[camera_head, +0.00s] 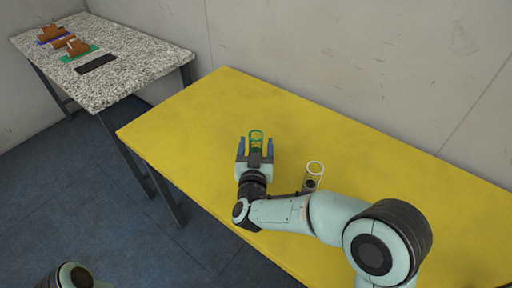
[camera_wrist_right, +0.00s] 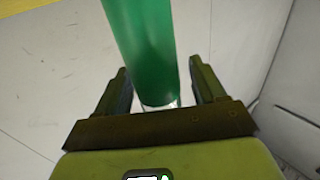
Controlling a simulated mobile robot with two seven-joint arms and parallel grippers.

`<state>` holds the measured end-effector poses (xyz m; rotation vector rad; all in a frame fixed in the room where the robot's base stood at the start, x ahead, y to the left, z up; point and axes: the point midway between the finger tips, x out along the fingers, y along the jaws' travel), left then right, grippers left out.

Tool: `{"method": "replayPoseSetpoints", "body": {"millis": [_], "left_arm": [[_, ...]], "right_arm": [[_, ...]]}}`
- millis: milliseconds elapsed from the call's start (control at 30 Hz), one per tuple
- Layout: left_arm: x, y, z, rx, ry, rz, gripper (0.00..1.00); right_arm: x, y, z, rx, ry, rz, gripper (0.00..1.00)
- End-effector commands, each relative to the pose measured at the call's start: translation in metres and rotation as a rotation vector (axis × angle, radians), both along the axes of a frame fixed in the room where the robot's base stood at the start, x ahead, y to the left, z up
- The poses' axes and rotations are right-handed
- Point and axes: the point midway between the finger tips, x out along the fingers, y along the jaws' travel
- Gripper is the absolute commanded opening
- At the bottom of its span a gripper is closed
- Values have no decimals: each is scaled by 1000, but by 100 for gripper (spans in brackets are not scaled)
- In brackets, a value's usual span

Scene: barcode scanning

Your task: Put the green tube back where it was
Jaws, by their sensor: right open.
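The green tube (camera_head: 256,136) stands on the yellow table, seen as a see-through green cylinder with a round rim. It also shows large in the right wrist view (camera_wrist_right: 143,45). My right gripper (camera_head: 256,146) is open, with one finger on each side of the tube. In the right wrist view, the gripper (camera_wrist_right: 158,78) shows gaps between both fingers and the tube. The tube's lower part is partly hidden by the gripper in the head view. My left gripper is not in view.
The yellow table (camera_head: 200,120) is otherwise bare. A speckled table (camera_head: 130,70) at the upper left bears brown items, coloured mats and a black mat (camera_head: 96,63). A wall runs behind.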

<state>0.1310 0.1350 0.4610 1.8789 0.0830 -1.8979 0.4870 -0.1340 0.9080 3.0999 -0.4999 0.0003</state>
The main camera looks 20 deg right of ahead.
Motion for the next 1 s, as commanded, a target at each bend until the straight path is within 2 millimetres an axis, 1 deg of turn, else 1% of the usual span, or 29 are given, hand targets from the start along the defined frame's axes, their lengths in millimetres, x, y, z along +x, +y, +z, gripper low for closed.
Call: {"method": "replayPoseSetpoints", "body": {"millis": [100,167,267,500,600,700,833,1000], "left_arm": [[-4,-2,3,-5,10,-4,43],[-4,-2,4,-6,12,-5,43],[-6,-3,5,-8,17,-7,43],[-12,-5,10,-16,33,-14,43],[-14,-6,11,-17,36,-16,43],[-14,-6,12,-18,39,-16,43],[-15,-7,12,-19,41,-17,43],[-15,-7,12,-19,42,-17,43]], "right_arm": [[-1,1,5,1,-1,1,70],[-9,4,4,0,1,3,70],[-26,10,4,0,1,4,70],[-76,27,4,0,0,5,70],[-93,32,4,0,0,4,70],[-105,36,3,0,0,3,70],[-113,38,3,0,0,1,70],[-115,38,3,0,-1,0,70]]}}
